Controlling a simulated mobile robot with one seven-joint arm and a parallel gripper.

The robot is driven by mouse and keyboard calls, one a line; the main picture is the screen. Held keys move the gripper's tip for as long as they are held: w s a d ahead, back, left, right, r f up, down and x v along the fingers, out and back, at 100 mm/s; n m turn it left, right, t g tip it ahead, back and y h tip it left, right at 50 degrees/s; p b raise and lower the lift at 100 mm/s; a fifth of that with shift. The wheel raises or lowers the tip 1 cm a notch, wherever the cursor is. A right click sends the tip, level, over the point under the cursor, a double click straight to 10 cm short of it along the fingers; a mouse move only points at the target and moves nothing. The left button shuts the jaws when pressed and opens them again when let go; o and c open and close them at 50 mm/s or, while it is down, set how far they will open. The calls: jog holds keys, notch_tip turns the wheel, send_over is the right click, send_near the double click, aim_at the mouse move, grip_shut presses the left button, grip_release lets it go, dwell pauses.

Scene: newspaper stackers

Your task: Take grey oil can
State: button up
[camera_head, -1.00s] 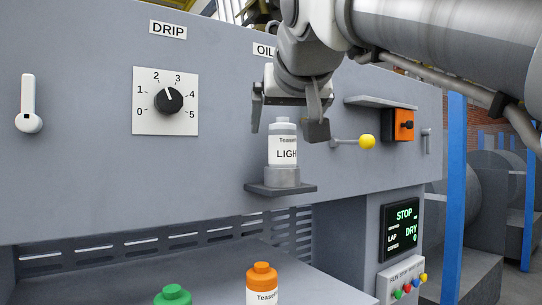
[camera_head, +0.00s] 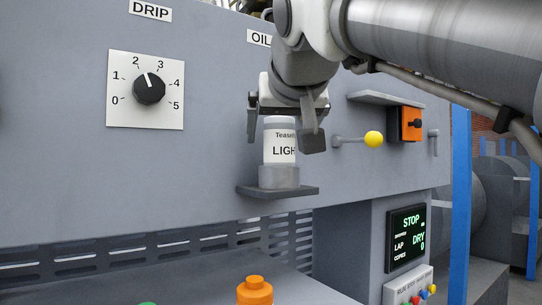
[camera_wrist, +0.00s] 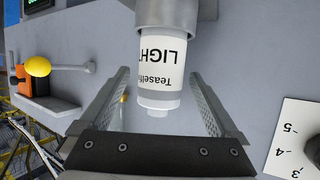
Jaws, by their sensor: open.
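The oil can (camera_head: 279,146) is white-labelled with "LIGHT" lettering and a pale grey top. It stands upright in a grey round holder (camera_head: 279,177) on a small dark ledge below the OIL sign. In the wrist view, the can (camera_wrist: 160,52) appears upside down, its cap end between the two fingers. My gripper (camera_head: 283,128) is open just above the can, one finger to each side of its upper part. In the wrist view there is a visible gap between each finger and the can.
A lever with a yellow knob (camera_head: 373,139) sticks out right of the can. An orange switch box (camera_head: 408,124) sits beyond it, below a small grey shelf (camera_head: 385,98). A DRIP dial (camera_head: 149,88) is to the left. An orange-capped bottle (camera_head: 255,292) stands below.

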jog(key=shift+w, duration=0.2)
jog(key=shift+s, duration=0.1)
jog(key=shift+c, duration=0.4)
jog(key=c, duration=1.4)
jog(key=shift+c, duration=0.2)
jog(key=shift+r, duration=0.1)
